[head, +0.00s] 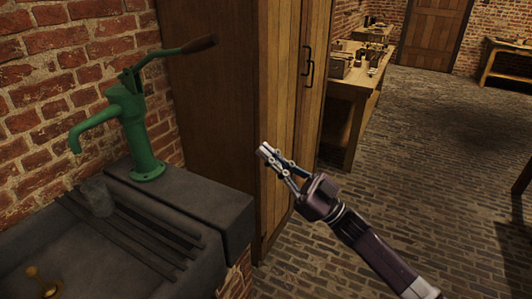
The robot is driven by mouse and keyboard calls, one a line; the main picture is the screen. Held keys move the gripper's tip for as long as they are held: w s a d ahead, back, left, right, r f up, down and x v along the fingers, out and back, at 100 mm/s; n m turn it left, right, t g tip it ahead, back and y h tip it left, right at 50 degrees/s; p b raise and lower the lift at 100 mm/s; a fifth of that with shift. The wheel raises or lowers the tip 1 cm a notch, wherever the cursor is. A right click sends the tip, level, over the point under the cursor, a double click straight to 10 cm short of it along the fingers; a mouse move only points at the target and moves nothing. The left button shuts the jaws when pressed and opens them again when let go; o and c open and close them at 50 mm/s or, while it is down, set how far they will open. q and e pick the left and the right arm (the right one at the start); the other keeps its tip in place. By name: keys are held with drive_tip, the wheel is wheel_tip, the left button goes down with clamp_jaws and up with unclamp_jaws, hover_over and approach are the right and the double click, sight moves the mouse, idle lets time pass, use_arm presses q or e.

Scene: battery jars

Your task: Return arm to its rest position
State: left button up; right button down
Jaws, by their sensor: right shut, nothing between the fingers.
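My right gripper (265,151) is in the middle of the head view, with its arm coming in from the lower right. Its fingers are together with nothing between them. It is raised in front of the wooden cabinet (285,95), to the right of the stone sink, and appears apart from both. My left gripper is not in view.
A stone sink (200,196) with a green hand pump (130,120) stands at left against a brick wall. A glass jar (98,197) stands on its ribbed drainer. A workbench (352,88) with items is at the back. The brick floor (440,150) at right is clear.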

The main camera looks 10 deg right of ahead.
idle(0.3)
drive_tip(key=w+d+f+m+t+h, duration=0.2)
drive_tip(key=w+d+f+m+h, duration=0.3)
drive_tip(key=f, duration=0.7)
drive_tip(key=w+d+f+m+t+h, duration=0.1)
drive_tip(key=f+m+t+h, duration=0.4)
drive_tip(key=f, duration=0.6)
drive_tip(key=s+d+f+m+g+h, duration=0.1)
drive_tip(key=s+d+f+g+h, duration=0.2)
drive_tip(key=f, duration=0.7)
drive_tip(key=s+d+f+g+h, duration=0.2)
drive_tip(key=s+f+h, duration=0.15)
drive_tip(key=f, duration=0.65)
drive_tip(key=s+d+f+m+g+h, duration=0.15)
drive_tip(key=s+f, duration=0.25)
drive_tip(key=f, duration=0.5)
drive_tip(key=s+d+f+g+h, duration=0.3)
drive_tip(key=s+f+g, duration=0.3)
drive_tip(key=s+f, duration=1.2)
drive_tip(key=s+f+g, duration=0.3)
drive_tip(key=s+f, duration=0.1)
drive_tip(key=s, duration=1.1)
drive_tip(key=s+f+g, duration=0.3)
drive_tip(key=s+f, duration=0.1)
drive_tip(key=s, duration=1)
drive_tip(key=shift+s+a+h, duration=0.15)
drive_tip(key=shift+s+h, duration=0.15)
drive_tip(key=shift+s, duration=0.05)
